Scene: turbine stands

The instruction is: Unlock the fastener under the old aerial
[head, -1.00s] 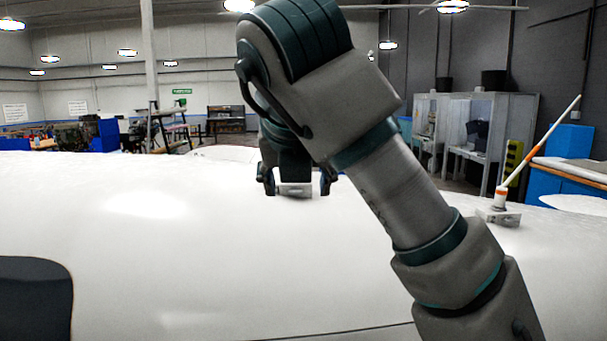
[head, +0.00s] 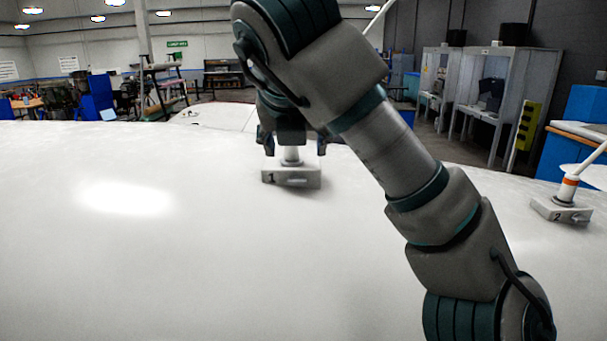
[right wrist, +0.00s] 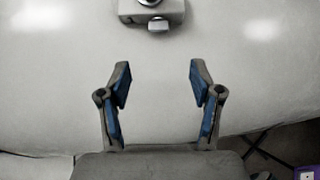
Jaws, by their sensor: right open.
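A grey base marked 1 (head: 291,178) sits on the white curved surface, and a light aerial stem (head: 291,156) rises from it. My right arm hides the stem's upper part. A second base marked 2 (head: 562,210) stands at the right with an orange-banded, tilted aerial (head: 569,186). My right gripper (head: 294,147) is open and empty, appearing just above base 1. In the right wrist view, the open fingers (right wrist: 160,78) point toward a base (right wrist: 152,12) at the top edge, apart from it. A small light tab, likely the fastener (right wrist: 158,26), protrudes from its near side.
The white curved surface (head: 170,260) is clear at the left and front. Grey cabinets (head: 507,95) and a blue bench (head: 567,155) stand behind at the right. In the right wrist view, a purple object (right wrist: 305,172) lies at the lower right corner.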

